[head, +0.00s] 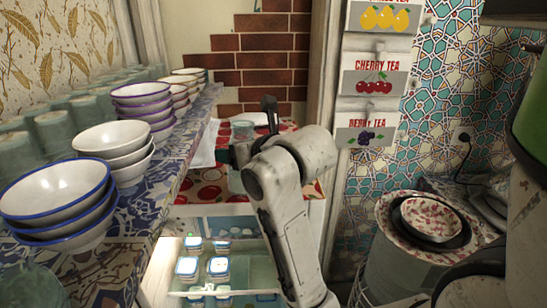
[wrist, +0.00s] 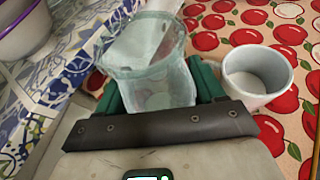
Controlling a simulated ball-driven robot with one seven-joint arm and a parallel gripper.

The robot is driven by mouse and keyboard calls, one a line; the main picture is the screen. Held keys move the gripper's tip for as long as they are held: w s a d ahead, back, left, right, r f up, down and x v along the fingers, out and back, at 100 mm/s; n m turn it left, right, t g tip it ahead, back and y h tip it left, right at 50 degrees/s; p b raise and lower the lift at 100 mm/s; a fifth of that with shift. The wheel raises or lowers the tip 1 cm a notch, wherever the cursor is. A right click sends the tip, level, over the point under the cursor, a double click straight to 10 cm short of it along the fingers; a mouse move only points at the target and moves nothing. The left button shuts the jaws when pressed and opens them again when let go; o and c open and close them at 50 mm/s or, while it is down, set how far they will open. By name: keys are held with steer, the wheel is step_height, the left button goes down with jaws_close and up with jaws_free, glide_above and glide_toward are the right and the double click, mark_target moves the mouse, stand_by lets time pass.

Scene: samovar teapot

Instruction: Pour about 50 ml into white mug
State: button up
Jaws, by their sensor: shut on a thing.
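A white mug (wrist: 256,75) stands upright on the cherry-patterned cloth, at the right in the wrist view. My gripper (wrist: 158,92), with green fingers, is shut around a clear, pale-green glass vessel (wrist: 160,85) just left of the mug. The glass's open rim faces up and away in the wrist view. I cannot tell how much liquid is in it.
The cherry-patterned cloth (head: 190,183) covers the table. A blue-patterned shelf (head: 165,185) at left carries stacked bowls (head: 60,195) and glasses. At right stand stacked patterned dishes (head: 395,215).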

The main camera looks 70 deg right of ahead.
steer(key=shift+a+f+n+b, duration=0.1)
steer(key=shift+n+b, duration=0.3)
steer(key=shift+b, duration=0.05)
steer(key=shift+w, duration=0.1)
